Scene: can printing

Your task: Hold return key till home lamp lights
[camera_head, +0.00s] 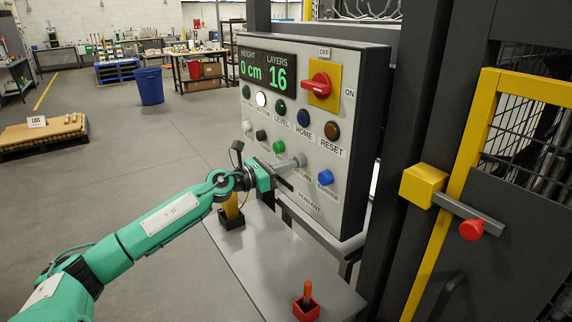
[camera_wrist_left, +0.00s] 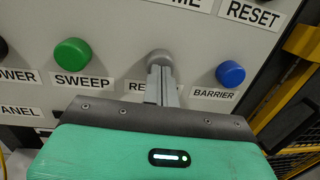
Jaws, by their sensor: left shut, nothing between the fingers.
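The grey return key (camera_head: 300,160) is on the sloping control panel (camera_head: 352,75), between the green sweep button and the blue barrier button. My left gripper (camera_head: 290,164) is shut and empty, its fingertips at the return key. In the left wrist view the closed fingers (camera_wrist_left: 160,88) reach up to the key's grey cap (camera_wrist_left: 159,57) and appear to touch it; how far it is pressed I cannot tell. They partly cover its label. The home lamp (camera_head: 303,117) is dark blue and looks unlit. My right gripper is not in view.
The display (camera_head: 267,71) reads 0 cm and 16 layers. A white lamp (camera_head: 261,99) glows. The barrier button (camera_wrist_left: 230,74) and sweep button (camera_wrist_left: 72,54) flank the fingers. A red rotary switch (camera_head: 317,86) sits above. A red holder (camera_head: 306,309) stands on the shelf below.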

